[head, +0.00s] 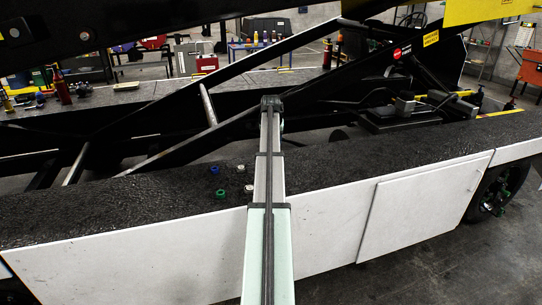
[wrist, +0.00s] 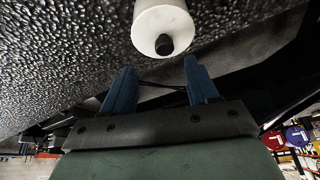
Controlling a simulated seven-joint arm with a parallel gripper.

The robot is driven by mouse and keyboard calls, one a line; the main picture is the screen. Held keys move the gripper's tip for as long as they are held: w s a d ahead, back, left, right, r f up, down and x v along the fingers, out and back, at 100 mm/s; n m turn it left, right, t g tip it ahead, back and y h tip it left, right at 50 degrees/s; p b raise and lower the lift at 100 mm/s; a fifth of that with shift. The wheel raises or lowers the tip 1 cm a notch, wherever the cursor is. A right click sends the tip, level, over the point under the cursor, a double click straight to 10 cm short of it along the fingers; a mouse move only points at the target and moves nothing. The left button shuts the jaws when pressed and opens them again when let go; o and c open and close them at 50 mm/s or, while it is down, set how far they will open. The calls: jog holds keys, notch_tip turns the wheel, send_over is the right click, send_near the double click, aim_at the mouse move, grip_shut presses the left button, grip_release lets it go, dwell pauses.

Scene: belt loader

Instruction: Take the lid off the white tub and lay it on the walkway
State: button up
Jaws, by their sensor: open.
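The white tub (wrist: 160,12) shows at the top of the wrist view, against the black, bumpy walkway (wrist: 60,60). Its round white end, which looks like the lid (wrist: 147,38), faces my gripper and carries a short black knob (wrist: 165,45). My gripper (wrist: 160,64) is open, with its two blue fingers spread and nothing between them. The knob appears just past the fingertips, roughly centred between them; I see no contact. In the head view the walkway (head: 100,205) runs across the loader, but my arm hides the gripper and I cannot make out the tub there.
Small pieces lie on the walkway left of my arm: a blue one (head: 215,170), a green one (head: 221,194) and pale ones (head: 240,168). Black frame bars (head: 330,75) slope up behind. The walkway farther left looks clear. Bottles (head: 62,88) stand on the far side.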

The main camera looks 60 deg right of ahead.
jog(key=shift+w+x, duration=0.2)
jog(key=shift+x, duration=1.4)
jog(key=shift+w+x, duration=0.15)
jog(key=shift+x, duration=1.4)
jog(key=shift+a, duration=0.15)
grip_shut()
